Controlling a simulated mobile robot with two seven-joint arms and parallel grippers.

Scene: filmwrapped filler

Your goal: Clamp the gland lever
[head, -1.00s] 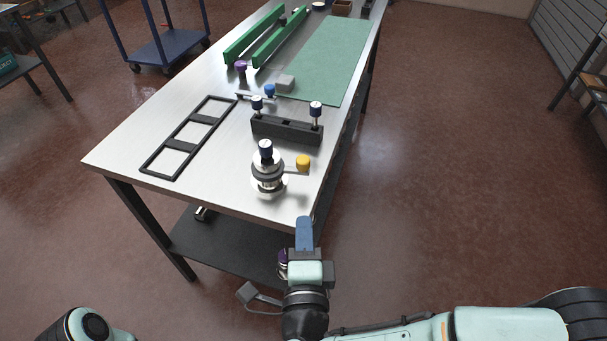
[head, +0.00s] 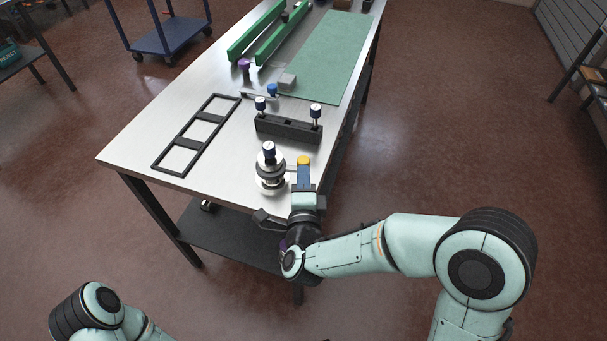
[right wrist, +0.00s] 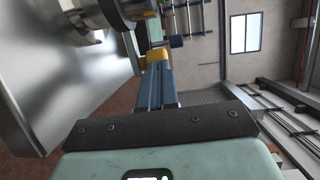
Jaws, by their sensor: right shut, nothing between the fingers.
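A silver and dark gland fitting (head: 270,172) with a dark blue knob on top stands at the near end of the steel table. A lever with a yellow knob (head: 303,160) sticks out from its right side. My right gripper (head: 303,170) is shut and empty, its blue fingers just in front of the yellow knob. The right wrist view shows the yellow knob (right wrist: 157,54) right beyond the fingertips (right wrist: 158,68); I cannot tell whether they touch. My left gripper is out of view.
A dark block with two blue-topped posts (head: 287,128) stands behind the fitting. A black three-window frame (head: 183,138) lies to the left. A green mat (head: 330,60) and green rails (head: 262,36) lie farther back.

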